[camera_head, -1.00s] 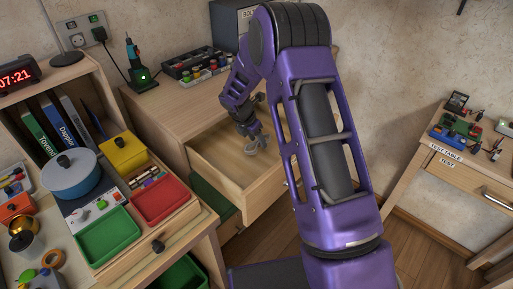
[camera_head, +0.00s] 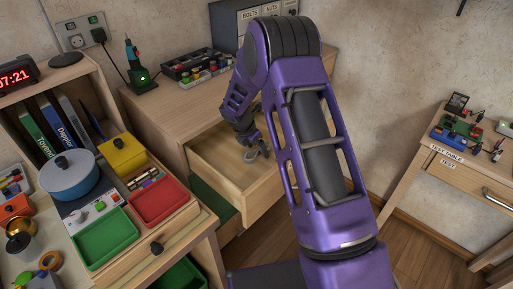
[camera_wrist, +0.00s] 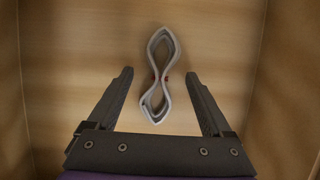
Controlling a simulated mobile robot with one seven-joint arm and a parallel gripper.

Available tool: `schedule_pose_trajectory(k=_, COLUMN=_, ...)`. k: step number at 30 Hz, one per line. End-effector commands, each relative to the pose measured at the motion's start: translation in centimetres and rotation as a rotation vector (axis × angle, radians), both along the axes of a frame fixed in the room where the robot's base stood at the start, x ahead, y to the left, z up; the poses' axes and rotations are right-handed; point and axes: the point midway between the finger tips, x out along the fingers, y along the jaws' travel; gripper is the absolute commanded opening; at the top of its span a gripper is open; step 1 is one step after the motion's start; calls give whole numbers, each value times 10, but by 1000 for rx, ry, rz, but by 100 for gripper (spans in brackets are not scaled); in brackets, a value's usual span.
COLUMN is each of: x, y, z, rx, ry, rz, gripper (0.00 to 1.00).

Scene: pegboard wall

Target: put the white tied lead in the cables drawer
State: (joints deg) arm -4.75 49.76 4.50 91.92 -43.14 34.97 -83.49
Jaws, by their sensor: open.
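The white tied lead (camera_wrist: 154,103), a pale figure-eight loop pinched by a small red tie, appears to lie on the wooden floor of an open drawer (camera_head: 213,160). It also shows in the head view (camera_head: 249,156), small and partly hidden near my fingers. My gripper (camera_wrist: 158,74) is open, its two dark fingers apart on either side of the lead and not touching it. In the head view my gripper (camera_head: 258,149) is inside the drawer, low over the lead. No label on this drawer is visible.
A desk (camera_head: 165,110) stands above the drawer, with a parts tray and a tool on a charger. A left bench holds a red tray (camera_head: 157,201), green tray (camera_head: 104,238) and blue pot (camera_head: 68,177). A test table (camera_head: 455,166) stands right.

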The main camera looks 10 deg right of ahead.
Motion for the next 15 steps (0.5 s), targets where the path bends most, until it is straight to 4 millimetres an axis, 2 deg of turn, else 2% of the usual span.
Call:
schedule_pose_trajectory(k=5, x=-1, y=3, z=12, rx=2, ry=-2, rz=1, gripper=84)
schedule_pose_trajectory(k=15, x=-17, y=25, z=77, rx=2, ry=-4, rz=1, gripper=84)
